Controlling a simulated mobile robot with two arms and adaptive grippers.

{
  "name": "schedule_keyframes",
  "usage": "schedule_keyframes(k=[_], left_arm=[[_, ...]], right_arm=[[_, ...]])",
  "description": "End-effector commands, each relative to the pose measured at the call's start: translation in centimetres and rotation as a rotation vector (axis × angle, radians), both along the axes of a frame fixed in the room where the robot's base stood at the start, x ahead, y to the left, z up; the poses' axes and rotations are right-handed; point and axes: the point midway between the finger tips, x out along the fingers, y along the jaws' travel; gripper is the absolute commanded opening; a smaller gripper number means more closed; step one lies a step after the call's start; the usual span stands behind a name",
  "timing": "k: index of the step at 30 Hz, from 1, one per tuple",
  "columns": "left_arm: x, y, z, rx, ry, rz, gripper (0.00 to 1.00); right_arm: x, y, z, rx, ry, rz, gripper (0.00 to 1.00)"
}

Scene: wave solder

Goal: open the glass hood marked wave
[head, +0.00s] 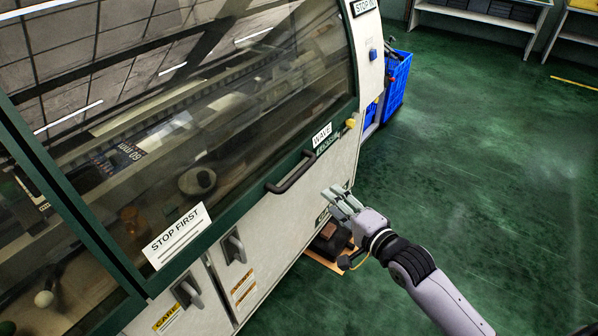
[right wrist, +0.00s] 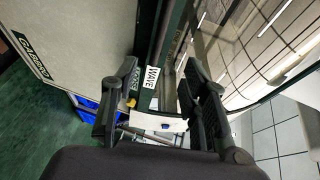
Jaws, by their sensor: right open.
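The glass hood (head: 270,85) marked wave is a large dark-framed pane on the front of a pale machine. It looks closed. Its WAVE label (head: 322,134) is at the lower right corner of the frame, and a dark bar handle (head: 292,172) is on the lower edge. My right gripper (head: 338,200) is open and empty, to the right of the handle and apart from it. In the right wrist view, the WAVE label (right wrist: 152,77) shows between the open fingers, with the glass (right wrist: 265,50) at right; I cannot make out the handle there. My left gripper is not in view.
A STOP FIRST sign (head: 176,236) is on the frame at lower left. Lower doors have latch handles (head: 235,246). A yellow knob (head: 350,123) is near the WAVE label. Blue crates (head: 398,85) stand beyond the machine. The green floor (head: 500,170) at right is clear.

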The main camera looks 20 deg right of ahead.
Motion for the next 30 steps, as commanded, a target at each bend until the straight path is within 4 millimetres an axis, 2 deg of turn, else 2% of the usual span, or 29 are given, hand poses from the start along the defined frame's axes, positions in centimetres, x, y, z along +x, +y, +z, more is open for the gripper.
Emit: schedule_keyframes(k=[3, 8, 18, 24, 30], left_arm=[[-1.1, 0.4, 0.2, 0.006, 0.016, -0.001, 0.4], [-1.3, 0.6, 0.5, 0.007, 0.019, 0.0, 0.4], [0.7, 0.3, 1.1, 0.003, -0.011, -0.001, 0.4], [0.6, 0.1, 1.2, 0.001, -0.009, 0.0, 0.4], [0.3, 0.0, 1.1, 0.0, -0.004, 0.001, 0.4]], right_arm=[[1.9, 0.5, -0.1, -0.001, -0.002, -0.001, 0.41], [5.3, 1.4, -0.7, -0.002, -0.003, 0.0, 0.41], [12.2, 3.2, -2.2, -0.005, -0.002, -0.001, 0.41], [14.7, 3.9, -2.8, -0.004, 0.0, 0.0, 0.41], [15.7, 4.2, -3.0, -0.005, -0.001, 0.0, 0.41]])
